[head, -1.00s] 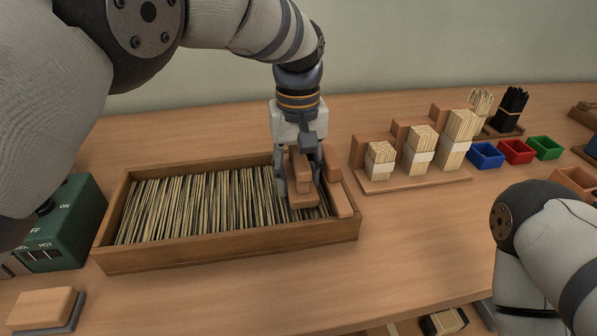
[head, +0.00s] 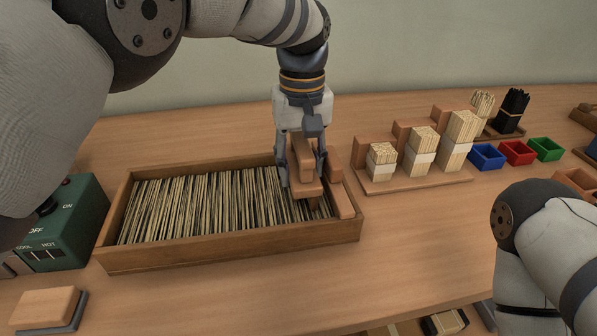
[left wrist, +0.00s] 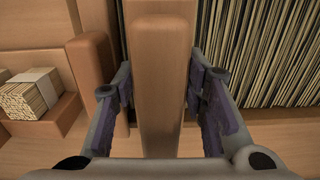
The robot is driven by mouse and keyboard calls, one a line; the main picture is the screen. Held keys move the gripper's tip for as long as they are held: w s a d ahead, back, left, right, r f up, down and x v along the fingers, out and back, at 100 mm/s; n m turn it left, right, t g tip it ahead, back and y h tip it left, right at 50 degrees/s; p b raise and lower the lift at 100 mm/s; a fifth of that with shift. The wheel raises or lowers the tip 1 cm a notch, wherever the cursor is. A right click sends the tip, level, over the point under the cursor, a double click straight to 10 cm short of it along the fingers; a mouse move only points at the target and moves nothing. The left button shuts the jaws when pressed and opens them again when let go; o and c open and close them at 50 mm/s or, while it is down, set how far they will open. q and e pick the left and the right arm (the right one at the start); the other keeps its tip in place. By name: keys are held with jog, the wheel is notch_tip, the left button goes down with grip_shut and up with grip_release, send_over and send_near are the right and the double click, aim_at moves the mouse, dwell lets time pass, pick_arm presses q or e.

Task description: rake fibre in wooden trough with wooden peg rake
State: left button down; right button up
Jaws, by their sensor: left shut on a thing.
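The wooden trough (head: 235,236) lies on the bench, filled with a row of pale and dark fibre (head: 205,205). My left gripper (head: 301,180) is above the trough's right end, shut on the wooden peg rake (head: 303,160). The rake's lower bar is just over the fibre, with pegs partly showing beneath it. In the left wrist view the rake (left wrist: 161,90) stands between the two fingers, with fibre (left wrist: 262,45) on its right. My right arm shows at the lower right, but its gripper is outside the view.
A wooden block (head: 343,195) stands at the trough's right end, close beside the rake. Stepped blocks with banded bundles (head: 423,150) stand to the right. A green switch box (head: 72,225) is left of the trough. The bench in front is mostly clear.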

pick_arm(q)
jog(key=r, duration=0.6)
jog(key=shift+d, duration=0.3)
jog(key=shift+r, duration=0.4)
jog(key=shift+a, duration=0.1)
